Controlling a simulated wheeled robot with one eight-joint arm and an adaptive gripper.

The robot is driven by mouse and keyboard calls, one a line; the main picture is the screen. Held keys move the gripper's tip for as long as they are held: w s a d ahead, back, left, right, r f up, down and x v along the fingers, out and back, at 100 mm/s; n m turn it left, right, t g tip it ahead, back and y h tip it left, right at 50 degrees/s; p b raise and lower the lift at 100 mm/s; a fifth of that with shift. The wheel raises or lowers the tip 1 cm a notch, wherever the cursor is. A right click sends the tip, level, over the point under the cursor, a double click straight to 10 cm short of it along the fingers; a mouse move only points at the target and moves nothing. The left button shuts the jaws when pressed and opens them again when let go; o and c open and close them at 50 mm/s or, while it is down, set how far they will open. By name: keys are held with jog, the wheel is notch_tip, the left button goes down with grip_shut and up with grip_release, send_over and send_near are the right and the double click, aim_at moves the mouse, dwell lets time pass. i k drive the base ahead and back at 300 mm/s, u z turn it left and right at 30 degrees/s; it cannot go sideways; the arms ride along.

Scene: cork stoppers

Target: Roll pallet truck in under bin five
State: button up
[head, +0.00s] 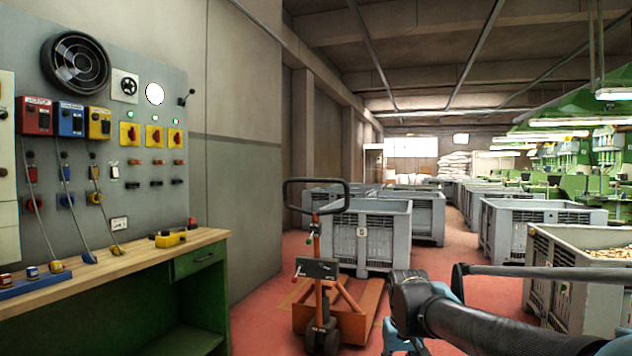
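The orange pallet truck (308,318) stands on the red floor just left of centre, with its black loop handle (316,183) upright. Its forks (370,294) point away from me, toward bin five (386,235), a grey plastic bin with a "5" label. The fork tips end close to the bin's near lower edge; I cannot tell whether they reach beneath it. My gripper (403,345) is at the bottom, right of the truck and apart from its handle. Light blue parts show, but the frame edge cuts it off, so its opening is unclear.
A workbench (130,262) and control panel (125,110) line the left wall. More grey bins (535,225) stand on the right, one close by (580,290) holding corks. Another bin (425,213) stands behind bin five. Red floor (455,262) is open between the rows.

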aim_at(321, 329)
jog(key=z, duration=0.1)
jog(key=i, duration=2.1)
jog(key=u, duration=0.65)
